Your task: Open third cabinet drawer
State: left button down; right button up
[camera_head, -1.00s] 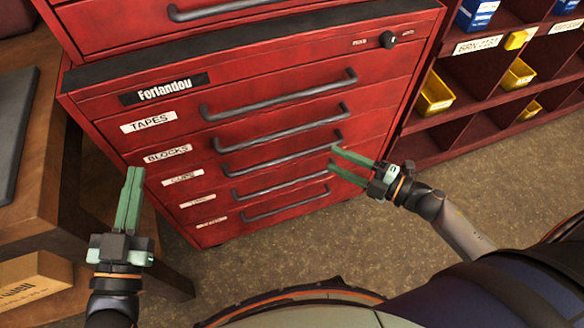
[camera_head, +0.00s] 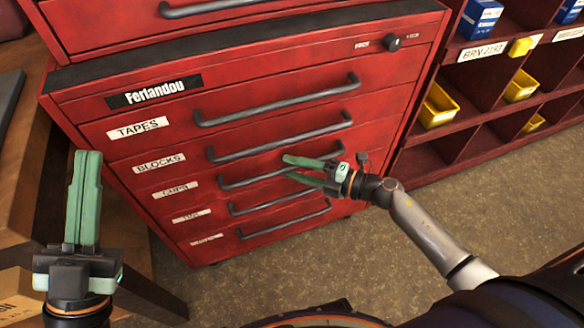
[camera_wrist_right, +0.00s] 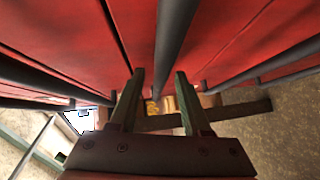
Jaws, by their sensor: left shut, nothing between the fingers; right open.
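The red cabinet (camera_head: 130,105) shows several labelled drawers in the head view, all closed. The third drawer bears a small white label (camera_head: 175,190) and a grey bar handle (camera_head: 250,180). My right gripper (camera_head: 287,168) is open at the right part of this handle, one finger above its line and one below. In the right wrist view, a dark handle bar (camera_wrist_right: 174,40) runs between the open fingers of my right gripper (camera_wrist_right: 160,76); contact cannot be told. My left gripper (camera_head: 88,155) is shut and empty, left of the cabinet and apart from it.
A red shelf unit (camera_head: 420,160) with yellow and blue bins stands right of the cabinet. A wooden bench (camera_head: 25,185) is at the left, close to my left gripper. Brown floor (camera_head: 260,275) is clear in front of the drawers.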

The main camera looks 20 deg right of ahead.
jog(key=shift+w+a, duration=0.35)
jog(key=shift+a, duration=0.05)
grip_shut()
jog(key=shift+f, duration=0.1)
dwell(1.2)
